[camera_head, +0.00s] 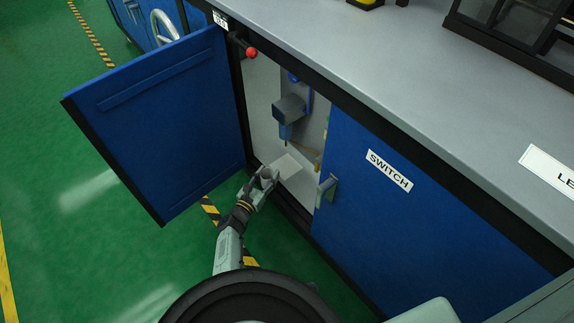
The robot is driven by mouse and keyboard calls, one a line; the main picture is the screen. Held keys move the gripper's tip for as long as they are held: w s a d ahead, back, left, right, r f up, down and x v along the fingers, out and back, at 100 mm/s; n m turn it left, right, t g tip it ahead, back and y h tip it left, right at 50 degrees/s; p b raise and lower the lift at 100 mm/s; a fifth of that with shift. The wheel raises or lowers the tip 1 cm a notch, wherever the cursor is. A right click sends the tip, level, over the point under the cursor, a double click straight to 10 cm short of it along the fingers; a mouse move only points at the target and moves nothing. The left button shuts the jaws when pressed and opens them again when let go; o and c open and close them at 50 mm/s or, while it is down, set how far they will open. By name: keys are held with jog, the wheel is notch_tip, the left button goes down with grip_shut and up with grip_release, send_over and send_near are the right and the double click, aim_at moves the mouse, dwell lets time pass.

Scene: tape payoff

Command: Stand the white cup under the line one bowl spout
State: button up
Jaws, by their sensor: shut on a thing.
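My gripper (266,174) reaches into the open cabinet from below. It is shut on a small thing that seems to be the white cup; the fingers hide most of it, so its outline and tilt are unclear. A pale flat patch (290,166) shows just beyond the fingertips; I cannot tell whether it is part of the cabinet floor.
The blue door (165,120) stands open on the left. The shut door with the SWITCH label (389,171) bounds the opening on the right, with a grey handle (327,190). A red knob (251,52) sticks out at the upper left.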

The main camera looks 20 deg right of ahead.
jog(key=w+d+f+b, duration=0.1)
jog(key=w+d+b, duration=0.2)
jog(key=b, duration=0.1)
jog(key=w+d+f+b, duration=0.2)
jog(key=w+d+b, duration=0.1)
jog(key=d+b, duration=0.1)
jog(key=w+d+f+b, duration=0.2)
jog(key=w+d+b, duration=0.1)
jog(key=b, duration=0.1)
jog(key=shift+w+d, duration=0.25)
jog(key=shift+w, duration=0.05)
jog(key=shift+r, duration=0.15)
jog(key=shift+f+b, duration=0.25)
jog(key=shift+b, duration=0.15)
jog(key=o, duration=1.3)
jog(key=shift+c, duration=0.2)
